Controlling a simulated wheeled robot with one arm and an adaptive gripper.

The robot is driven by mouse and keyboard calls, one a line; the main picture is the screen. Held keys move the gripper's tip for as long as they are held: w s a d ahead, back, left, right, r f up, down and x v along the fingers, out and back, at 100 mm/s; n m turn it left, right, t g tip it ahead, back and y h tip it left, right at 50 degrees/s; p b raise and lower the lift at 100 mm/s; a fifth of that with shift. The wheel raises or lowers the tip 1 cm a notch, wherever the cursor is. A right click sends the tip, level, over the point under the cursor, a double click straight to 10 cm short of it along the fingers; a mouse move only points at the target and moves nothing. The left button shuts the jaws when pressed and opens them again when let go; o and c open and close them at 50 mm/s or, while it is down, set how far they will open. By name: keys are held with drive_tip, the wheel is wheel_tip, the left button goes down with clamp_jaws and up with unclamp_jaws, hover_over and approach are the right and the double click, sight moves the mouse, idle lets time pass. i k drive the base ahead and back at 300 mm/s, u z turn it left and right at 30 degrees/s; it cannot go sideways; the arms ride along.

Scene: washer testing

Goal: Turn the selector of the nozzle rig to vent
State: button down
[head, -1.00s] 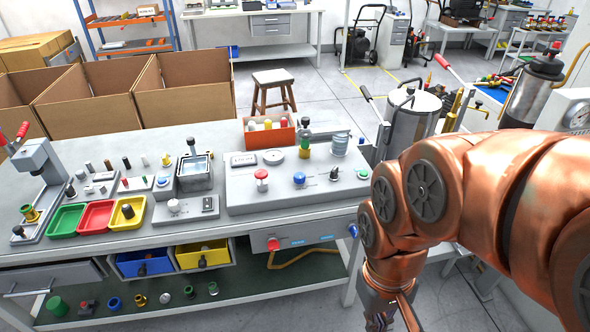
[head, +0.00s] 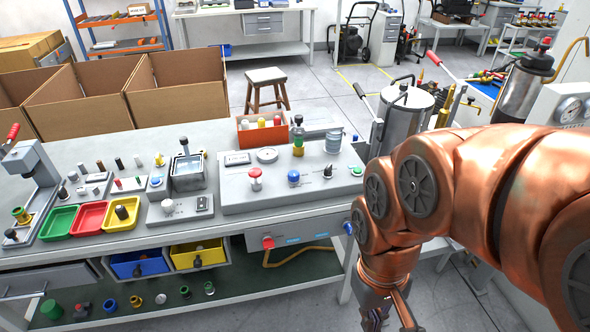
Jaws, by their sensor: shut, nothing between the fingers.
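What looks like the nozzle rig is a grey sloped box (head: 245,198) on the bench. My gripper (head: 380,318) hangs low at the bottom edge, right of the bench and well apart from the rig. It is shut and empty; its tips are partly cut off.
Red, green and yellow trays (head: 122,226) and a small clamp stand (head: 30,180) occupy the bench's left. Cardboard boxes (head: 98,105) stand behind it. A steel tank (head: 405,112) stands right of the rig, behind my arm. An under-bench unit (head: 290,243) has a red knob and blue labels.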

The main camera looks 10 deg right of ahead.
sight(327, 172)
drive_tip(key=k, duration=0.5)
drive_tip(key=z, duration=0.8)
drive_tip(key=i, duration=0.9)
drive_tip(key=u, duration=1.55)
